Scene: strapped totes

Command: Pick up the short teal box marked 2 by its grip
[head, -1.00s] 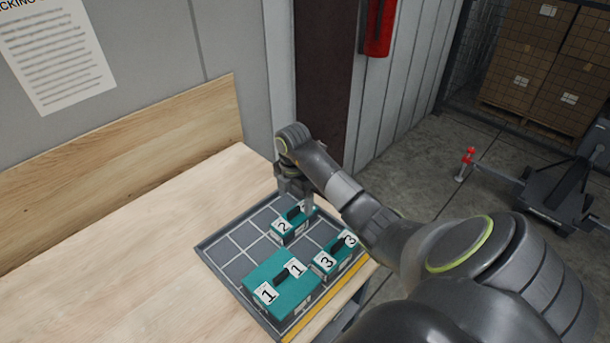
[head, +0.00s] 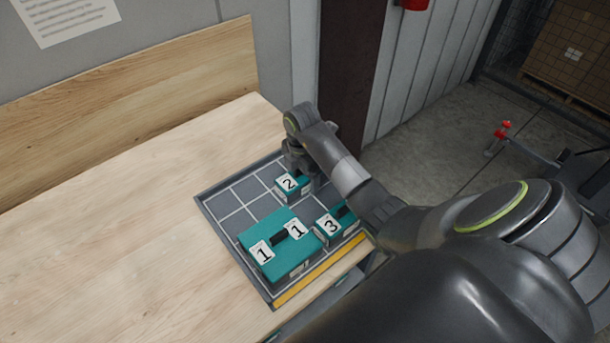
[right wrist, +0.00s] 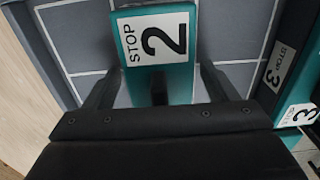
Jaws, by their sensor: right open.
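The short teal box marked 2 (head: 293,190) sits on the gridded grey tray (head: 222,217), at its far right part. My right gripper (head: 303,168) is over this box, pointing down, and hides part of its top. In the right wrist view the box (right wrist: 180,86) shows its white "STOP 2" label, and a dark grip lies partly hidden behind the gripper body. The open fingers (right wrist: 158,85) stand on either side of the box's grip, with gaps visible and nothing held. My left gripper is not in view.
A larger teal box marked 1 (head: 262,235) and a teal box marked 3 (head: 330,233) stand nearer on the tray. Box 3 (right wrist: 300,100) is close to the right finger. The wooden table (head: 120,240) is clear to the left.

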